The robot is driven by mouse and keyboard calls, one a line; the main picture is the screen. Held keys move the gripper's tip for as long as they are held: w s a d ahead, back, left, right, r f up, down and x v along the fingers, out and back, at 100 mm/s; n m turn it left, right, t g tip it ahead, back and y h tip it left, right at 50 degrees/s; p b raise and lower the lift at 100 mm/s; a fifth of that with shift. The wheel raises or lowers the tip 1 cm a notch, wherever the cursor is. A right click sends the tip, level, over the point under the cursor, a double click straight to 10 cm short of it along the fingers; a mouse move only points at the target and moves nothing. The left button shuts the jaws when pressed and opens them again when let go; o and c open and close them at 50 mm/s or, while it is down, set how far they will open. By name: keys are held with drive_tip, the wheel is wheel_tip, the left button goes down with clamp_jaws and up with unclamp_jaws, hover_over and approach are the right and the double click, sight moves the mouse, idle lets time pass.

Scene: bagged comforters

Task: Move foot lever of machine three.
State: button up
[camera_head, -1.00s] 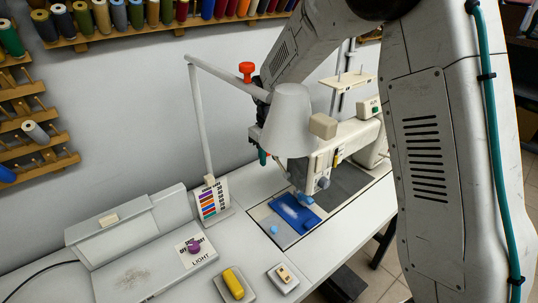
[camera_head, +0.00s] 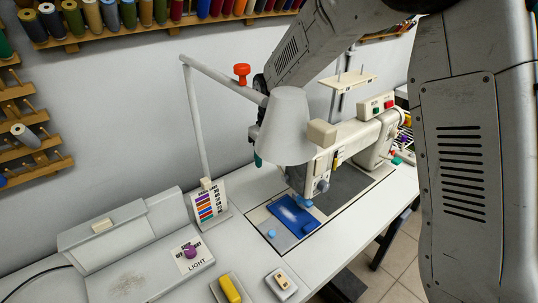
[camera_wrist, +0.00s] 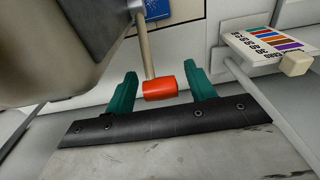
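A white sewing machine (camera_head: 345,137) stands on the table in the head view. In the wrist view a red cylindrical handle (camera_wrist: 160,90) on a beige rod, likely the foot lever, shows between the teal fingers. My gripper (camera_wrist: 160,72) is open, with a gap on both sides of the handle; I see no contact. I cannot tell how deep the handle sits between the fingers. In the head view the lamp shade (camera_head: 287,127) hides the handle and most of my gripper; only a teal bit shows at its left edge. The machine's number is not readable.
The lamp's arm (camera_head: 198,120) and red knob (camera_head: 242,70) stand close to my gripper. A colour chart (camera_head: 209,201) stands left of the machine. Blue cloth (camera_head: 293,213) lies under the needle. A light panel (camera_head: 190,254) and yellow switch (camera_head: 230,288) are front left.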

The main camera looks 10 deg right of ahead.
drive_tip(key=shift+s+d+r, duration=0.1)
drive_tip(key=shift+s+r, duration=0.05)
drive_tip(key=shift+r, duration=1.8)
drive_tip(key=shift+s+d+r, duration=0.1)
drive_tip(key=shift+r, duration=1.85)
drive_tip(key=shift+d+r, duration=0.1)
drive_tip(key=shift+r, duration=0.1)
drive_tip(key=s+d+r, duration=0.1)
drive_tip(key=d+r, duration=0.1)
drive_tip(key=s+d+r+m, duration=0.1)
drive_tip(key=d+r, duration=0.1)
drive_tip(key=s+d+r+m, duration=0.1)
drive_tip(key=d+r, duration=0.1)
drive_tip(key=shift+s+d+h, duration=0.35)
drive_tip(key=shift+s+h, duration=0.05)
drive_tip(key=s+d+m, duration=0.1)
drive_tip(key=s+d, duration=0.2)
drive_tip(key=s, duration=1.3)
drive_tip(key=s+d+r+m, duration=0.1)
drive_tip(key=s+d, duration=0.3)
drive_tip(key=s, duration=1.1)
drive_tip(key=shift+s+r+m, duration=0.2)
drive_tip(key=shift+s+m, duration=0.2)
drive_tip(key=shift+m, duration=0.3)
